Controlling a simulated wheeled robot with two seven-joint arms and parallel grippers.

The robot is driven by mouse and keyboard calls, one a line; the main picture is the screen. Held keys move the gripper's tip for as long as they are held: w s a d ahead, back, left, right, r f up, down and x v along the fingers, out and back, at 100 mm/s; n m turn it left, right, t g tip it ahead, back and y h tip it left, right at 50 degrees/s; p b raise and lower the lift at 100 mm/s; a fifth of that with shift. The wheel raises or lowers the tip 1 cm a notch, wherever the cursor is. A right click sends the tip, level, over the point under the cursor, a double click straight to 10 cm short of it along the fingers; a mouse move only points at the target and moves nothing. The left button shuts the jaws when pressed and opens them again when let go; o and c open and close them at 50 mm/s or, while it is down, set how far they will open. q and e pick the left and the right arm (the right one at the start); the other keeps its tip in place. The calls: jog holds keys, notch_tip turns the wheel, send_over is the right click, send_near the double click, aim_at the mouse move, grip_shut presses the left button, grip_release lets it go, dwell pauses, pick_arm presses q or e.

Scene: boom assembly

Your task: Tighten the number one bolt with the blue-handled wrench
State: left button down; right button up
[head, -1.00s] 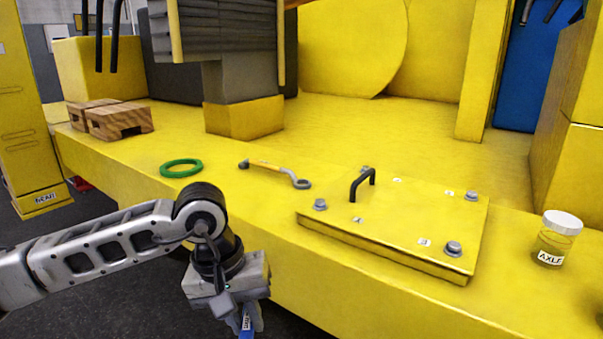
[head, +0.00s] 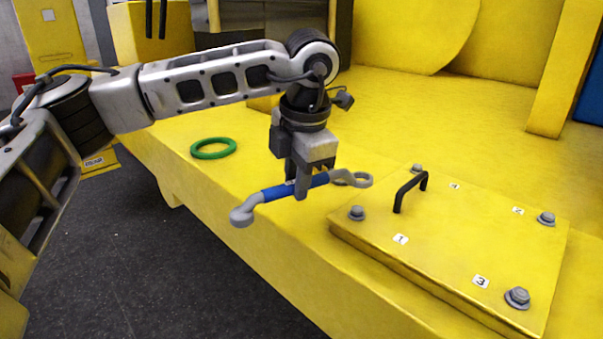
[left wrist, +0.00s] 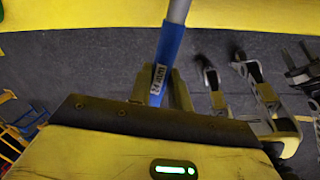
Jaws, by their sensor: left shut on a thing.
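The blue-handled wrench (head: 275,192) is in my left gripper (head: 304,190), which is shut around its handle. It hangs above the front edge of the yellow deck, with one grey end down left and the ring end (head: 363,180) to the right, near the plate. The left wrist view shows the blue handle (left wrist: 166,62) with a "24 mm" label between the fingers. The number one bolt (head: 357,213) is at the plate's near left corner, by the "1" label (head: 400,239). My right gripper is not in view.
The yellow plate (head: 440,245) has a black handle (head: 409,190) and other bolts at its corners, such as the one by label 3 (head: 517,298). A green ring (head: 213,148) lies on the deck to the left. The yellow-handled wrench is mostly hidden behind my gripper.

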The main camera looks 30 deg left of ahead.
pick_arm(q)
jog(key=shift+s+f+b, duration=0.1)
jog(key=shift+f+b, duration=0.4)
jog(key=shift+f, duration=0.3)
jog(key=shift+f+b, duration=0.5)
jog(key=shift+f, duration=0.25)
jog(key=shift+f+b, duration=0.45)
jog(key=shift+f, duration=0.35)
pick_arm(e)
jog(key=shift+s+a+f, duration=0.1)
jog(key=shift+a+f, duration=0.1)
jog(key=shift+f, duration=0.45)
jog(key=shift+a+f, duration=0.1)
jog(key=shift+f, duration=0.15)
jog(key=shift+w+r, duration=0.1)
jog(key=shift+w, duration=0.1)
pick_arm(q)
jog(key=shift+f, duration=0.15)
